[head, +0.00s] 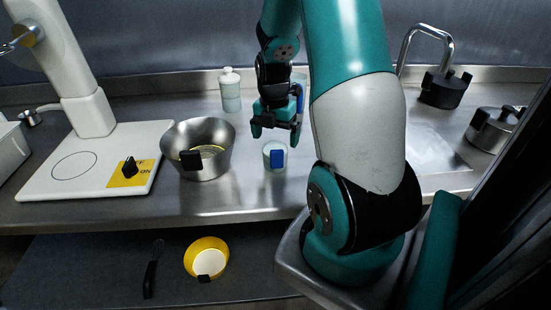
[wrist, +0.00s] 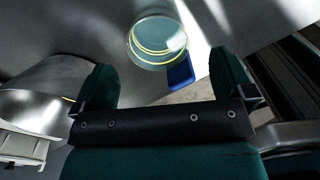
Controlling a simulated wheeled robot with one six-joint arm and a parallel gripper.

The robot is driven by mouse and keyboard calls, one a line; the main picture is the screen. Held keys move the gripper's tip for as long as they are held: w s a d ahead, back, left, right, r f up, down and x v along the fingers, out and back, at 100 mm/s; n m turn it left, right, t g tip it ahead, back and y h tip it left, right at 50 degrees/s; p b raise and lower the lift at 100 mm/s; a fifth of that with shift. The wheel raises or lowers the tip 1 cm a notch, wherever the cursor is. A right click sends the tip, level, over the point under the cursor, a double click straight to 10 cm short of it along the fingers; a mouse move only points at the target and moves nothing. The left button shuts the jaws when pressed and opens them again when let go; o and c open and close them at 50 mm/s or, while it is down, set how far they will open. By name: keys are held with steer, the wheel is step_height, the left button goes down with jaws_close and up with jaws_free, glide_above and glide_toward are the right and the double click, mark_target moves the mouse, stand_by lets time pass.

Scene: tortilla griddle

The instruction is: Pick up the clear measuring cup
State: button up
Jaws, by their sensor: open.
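The clear measuring cup (head: 268,150) stands upright on the steel counter, with a blue handle (head: 277,159) on its near side. In the wrist view, the cup (wrist: 157,40) is seen from above, with yellow rings and its blue handle at the lower right.
A capped bottle (head: 230,97) stands behind. A yellow bowl (head: 222,247) sits on the lower shelf.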

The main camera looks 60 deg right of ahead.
step_height(320, 180, down, 5)
steer(key=shift+a+f+p, duration=0.1)
steer(key=shift+f+p, duration=0.05)
steer(key=shift+p, duration=0.3)
steer(key=c, duration=1.1)
